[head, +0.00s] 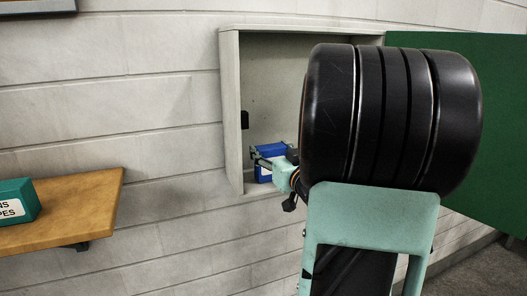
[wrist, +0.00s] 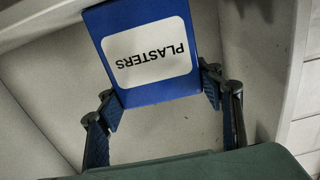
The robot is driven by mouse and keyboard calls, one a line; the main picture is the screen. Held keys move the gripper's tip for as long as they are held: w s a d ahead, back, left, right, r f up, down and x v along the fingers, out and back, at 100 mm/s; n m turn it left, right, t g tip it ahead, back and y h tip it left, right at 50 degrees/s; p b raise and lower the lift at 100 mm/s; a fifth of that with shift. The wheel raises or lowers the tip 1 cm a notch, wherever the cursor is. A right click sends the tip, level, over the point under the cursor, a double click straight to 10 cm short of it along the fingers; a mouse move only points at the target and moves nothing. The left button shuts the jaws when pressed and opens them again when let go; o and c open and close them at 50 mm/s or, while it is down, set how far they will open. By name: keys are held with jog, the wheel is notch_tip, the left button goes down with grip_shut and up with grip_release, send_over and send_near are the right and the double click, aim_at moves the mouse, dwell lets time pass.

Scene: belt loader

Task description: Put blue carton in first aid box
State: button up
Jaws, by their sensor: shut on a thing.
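The blue carton (head: 272,152) is inside the opening of the white wall box (head: 232,110), near its lower left. In the wrist view the carton (wrist: 188,88) shows a white label reading PLASTERS, upside down. My gripper (head: 258,158) has its fingers at the carton, and in the wrist view my gripper (wrist: 160,97) has one finger on each side of the carton's near end. It is shut on the carton. The box's green door (head: 490,130) stands open to the right. My dark arm hides the right part of the box interior.
A wooden shelf (head: 95,195) on the left wall holds a teal box (head: 18,203). A dark-framed sign (head: 38,5) hangs at the top left. The box's side walls and bottom edge are close around my gripper.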

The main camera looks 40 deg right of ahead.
jog(key=o, duration=1.2)
jog(key=shift+c, duration=0.2)
jog(key=shift+s+r, duration=0.1)
jog(key=p+v, duration=0.1)
jog(key=v, duration=1)
jog(key=shift+s, duration=0.4)
jog(key=shift+a, duration=0.1)
